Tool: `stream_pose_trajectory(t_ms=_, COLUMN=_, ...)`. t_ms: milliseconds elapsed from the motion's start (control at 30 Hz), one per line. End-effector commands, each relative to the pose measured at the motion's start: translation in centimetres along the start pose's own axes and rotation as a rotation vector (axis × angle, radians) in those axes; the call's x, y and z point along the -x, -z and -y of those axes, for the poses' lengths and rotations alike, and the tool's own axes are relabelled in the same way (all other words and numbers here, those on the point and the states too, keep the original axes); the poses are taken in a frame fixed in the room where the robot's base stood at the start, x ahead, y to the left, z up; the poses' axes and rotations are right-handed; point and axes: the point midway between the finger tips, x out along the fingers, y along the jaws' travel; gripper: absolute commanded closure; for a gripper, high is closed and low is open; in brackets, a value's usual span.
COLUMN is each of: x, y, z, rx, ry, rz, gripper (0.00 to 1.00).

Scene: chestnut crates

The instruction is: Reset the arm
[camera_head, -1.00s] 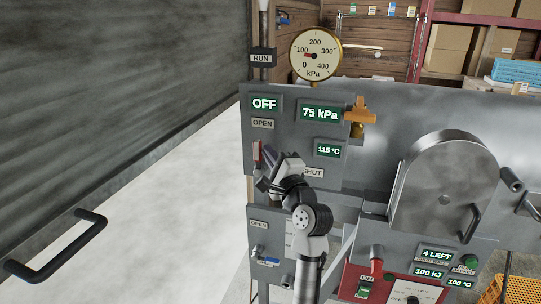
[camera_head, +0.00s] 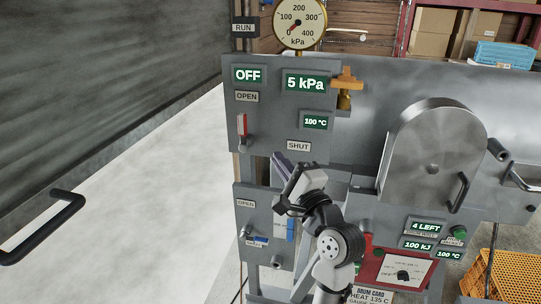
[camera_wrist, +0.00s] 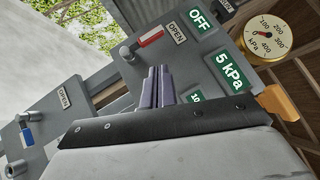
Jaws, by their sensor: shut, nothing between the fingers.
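My gripper (camera_head: 281,163) is shut and empty in front of the grey control panel (camera_head: 270,125), below the SHUT label. Its closed fingers also show in the wrist view (camera_wrist: 157,88), pointing at the panel with nothing between them. My arm reaches up from the bottom of the head view. A red-handled lever (camera_head: 242,125) stands upright under the OPEN label, up and left of the gripper and apart from it. It also shows in the wrist view (camera_wrist: 150,40).
A dial gauge (camera_head: 298,24) tops the panel; its display (camera_head: 305,83) reads 5 kPa. A lower panel (camera_head: 250,215) has blue-handled levers. A black bar handle (camera_head: 45,228) is at left.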

Motion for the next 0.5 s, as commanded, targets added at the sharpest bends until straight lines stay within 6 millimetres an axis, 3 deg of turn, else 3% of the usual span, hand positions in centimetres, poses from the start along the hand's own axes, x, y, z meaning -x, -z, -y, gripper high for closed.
stream_pose_trajectory(t_ms=133, x=0.83, y=0.04, z=-0.05, rx=0.000, ry=-0.001, rz=-0.001, gripper=1.00)
stream_pose_trajectory(t_ms=500, x=0.76, y=-0.13, z=0.02, rx=0.004, ry=0.001, rz=0.001, gripper=1.00)
